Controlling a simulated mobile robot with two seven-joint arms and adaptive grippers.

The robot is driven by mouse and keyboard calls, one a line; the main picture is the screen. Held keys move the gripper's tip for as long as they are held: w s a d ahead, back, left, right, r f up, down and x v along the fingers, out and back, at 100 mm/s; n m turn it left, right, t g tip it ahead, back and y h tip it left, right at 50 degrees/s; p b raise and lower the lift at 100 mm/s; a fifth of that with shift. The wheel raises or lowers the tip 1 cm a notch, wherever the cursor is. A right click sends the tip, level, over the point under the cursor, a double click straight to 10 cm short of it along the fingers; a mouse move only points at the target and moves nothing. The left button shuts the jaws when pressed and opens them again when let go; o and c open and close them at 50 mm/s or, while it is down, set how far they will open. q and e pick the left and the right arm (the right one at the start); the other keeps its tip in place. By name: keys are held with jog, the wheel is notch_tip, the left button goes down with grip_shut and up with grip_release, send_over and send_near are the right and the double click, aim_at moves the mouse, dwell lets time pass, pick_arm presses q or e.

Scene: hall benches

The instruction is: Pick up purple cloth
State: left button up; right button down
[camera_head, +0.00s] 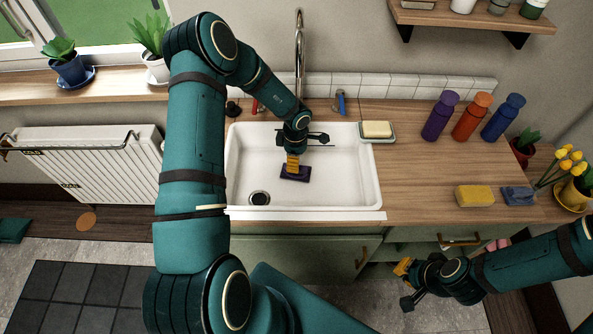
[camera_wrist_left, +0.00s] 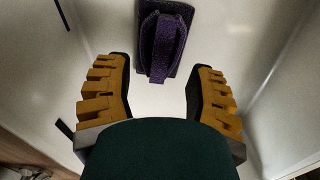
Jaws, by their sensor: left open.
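The purple cloth (camera_head: 297,173) lies on the white sink's floor, dark and flat-looking in the head view. In the left wrist view the cloth (camera_wrist_left: 165,45) shows a raised purple fold or loop on a darker flat part. My left gripper (camera_head: 292,164) points down into the sink, above the cloth. Its two yellow-padded fingers (camera_wrist_left: 160,88) are apart, with the cloth between and just beyond the tips; no contact shows. My right gripper (camera_head: 403,281) is low in front of the cabinet, away from the sink; its finger spacing is unclear.
The sink (camera_head: 345,185) has raised walls and a drain (camera_head: 259,198). A tap (camera_head: 299,60) stands behind. Soap on a dish (camera_head: 377,130) sits by the right rim. Several bottles (camera_head: 471,117), a yellow sponge (camera_head: 474,196) and a blue item (camera_head: 517,196) stand further right. The counter between is clear.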

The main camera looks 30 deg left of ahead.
aim_at(304, 175)
pick_arm(q)
notch_tip(304, 175, down, 4)
jog(key=shift+d+f+b, duration=0.1)
jog(key=shift+f+b, duration=0.15)
jog(key=shift+b, duration=0.2)
grip_shut()
